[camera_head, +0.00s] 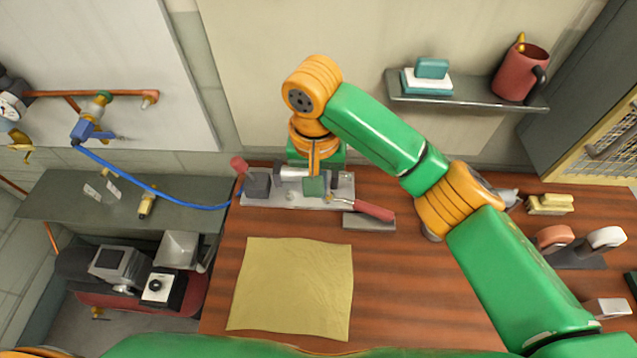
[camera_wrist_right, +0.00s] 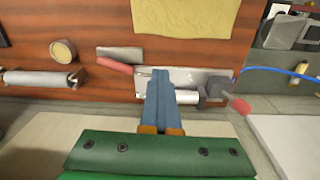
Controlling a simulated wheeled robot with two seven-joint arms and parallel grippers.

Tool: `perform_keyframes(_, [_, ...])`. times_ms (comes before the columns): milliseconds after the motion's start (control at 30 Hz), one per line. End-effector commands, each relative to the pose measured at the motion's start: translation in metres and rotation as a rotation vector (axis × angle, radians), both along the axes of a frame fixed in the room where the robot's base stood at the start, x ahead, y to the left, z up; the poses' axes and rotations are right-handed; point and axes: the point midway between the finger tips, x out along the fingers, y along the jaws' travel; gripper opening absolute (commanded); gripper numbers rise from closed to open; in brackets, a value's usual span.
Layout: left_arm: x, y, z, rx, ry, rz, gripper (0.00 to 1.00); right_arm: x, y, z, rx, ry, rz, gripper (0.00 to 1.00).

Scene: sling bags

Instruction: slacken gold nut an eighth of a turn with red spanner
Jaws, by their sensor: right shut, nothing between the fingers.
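The red spanner (camera_head: 372,210) lies with its red handle toward the right and its metal head over the grey metal plate (camera_head: 285,199) on the workbench. Its handle also shows in the right wrist view (camera_wrist_right: 115,65), left of my fingertips. My right gripper (camera_head: 314,187) reaches down over the plate, shut and empty, close to the spanner's head end. Its closed fingers show in the right wrist view (camera_wrist_right: 160,76) and cover part of the plate. I cannot make out the gold nut clearly; the spanner's head and my fingers crowd that spot. My left gripper is not in view.
A vise-like grey block (camera_head: 257,185) with a red-knobbed lever stands at the plate's left end. A grey slab (camera_head: 369,223) lies by the spanner's handle. A yellow cloth (camera_head: 292,290) covers the bench's front left. A blue hose (camera_head: 160,192) runs in from the left.

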Motion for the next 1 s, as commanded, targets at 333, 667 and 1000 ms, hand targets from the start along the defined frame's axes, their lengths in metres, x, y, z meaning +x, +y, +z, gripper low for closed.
perform_keyframes(333, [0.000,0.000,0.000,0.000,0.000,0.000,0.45,-0.001,-0.016,0.000,0.000,0.000,0.144,0.00])
perform_keyframes(667, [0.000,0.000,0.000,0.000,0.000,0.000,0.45,-0.001,-0.018,0.000,0.000,0.000,0.165,0.00])
perform_keyframes(1000, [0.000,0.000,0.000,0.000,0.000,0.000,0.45,0.000,-0.032,0.000,-0.001,0.001,0.284,0.00])
